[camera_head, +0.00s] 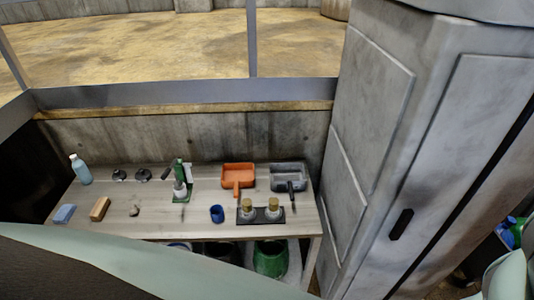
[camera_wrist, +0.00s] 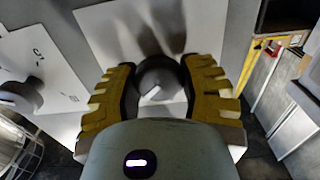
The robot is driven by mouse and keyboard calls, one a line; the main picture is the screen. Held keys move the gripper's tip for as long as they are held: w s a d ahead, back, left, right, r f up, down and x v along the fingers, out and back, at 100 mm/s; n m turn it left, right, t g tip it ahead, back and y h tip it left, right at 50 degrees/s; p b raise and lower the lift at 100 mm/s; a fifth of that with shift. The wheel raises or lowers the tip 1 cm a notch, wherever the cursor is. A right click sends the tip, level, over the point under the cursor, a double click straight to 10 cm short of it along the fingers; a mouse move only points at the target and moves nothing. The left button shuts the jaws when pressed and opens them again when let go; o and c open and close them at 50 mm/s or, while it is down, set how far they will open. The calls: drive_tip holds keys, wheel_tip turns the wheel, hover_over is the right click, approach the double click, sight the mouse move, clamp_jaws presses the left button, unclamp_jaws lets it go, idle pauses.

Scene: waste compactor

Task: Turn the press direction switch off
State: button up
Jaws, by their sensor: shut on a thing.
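In the wrist view, a dark round knob (camera_wrist: 158,72) with a white pointer mark sits on a white panel (camera_wrist: 110,25); it appears to be the press direction switch. My gripper (camera_wrist: 160,82) has its yellow-and-black fingers closed around the knob's left and right sides. The mark sits at the near side of the knob and slants a little. Any label by this knob is hidden or unreadable. The head view shows neither the knob nor my gripper.
A second grey knob (camera_wrist: 20,97) stands on a tilted-looking white plate (camera_wrist: 45,65) left of my gripper. In the head view, a workbench (camera_head: 150,222) holds an orange dustpan (camera_head: 238,174), a blue cup (camera_head: 217,213) and a bottle (camera_head: 81,170). A tall grey cabinet (camera_head: 400,130) stands right.

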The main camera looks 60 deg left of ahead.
drive_tip(key=c, duration=0.4)
drive_tip(key=shift+w, duration=0.1)
drive_tip(key=n+b, duration=0.2)
drive_tip(key=b, duration=0.1)
drive_tip(key=shift+a+f+n, duration=0.2)
drive_tip(key=shift+f+n, duration=0.05)
drive_tip(key=shift+n, duration=0.15)
drive_tip(key=n+b, duration=0.2)
drive_tip(key=b, duration=0.1)
drive_tip(key=shift+w+f+n, duration=0.1)
drive_tip(key=shift+n, duration=0.2)
drive_tip(key=shift+n+b, duration=0.9)
drive_tip(key=shift+b, duration=0.1)
drive_tip(key=shift+r+n+b, duration=0.2)
drive_tip(key=shift+n+b, duration=1.1)
drive_tip(key=shift+b, duration=0.1)
drive_tip(key=shift+r, duration=0.1)
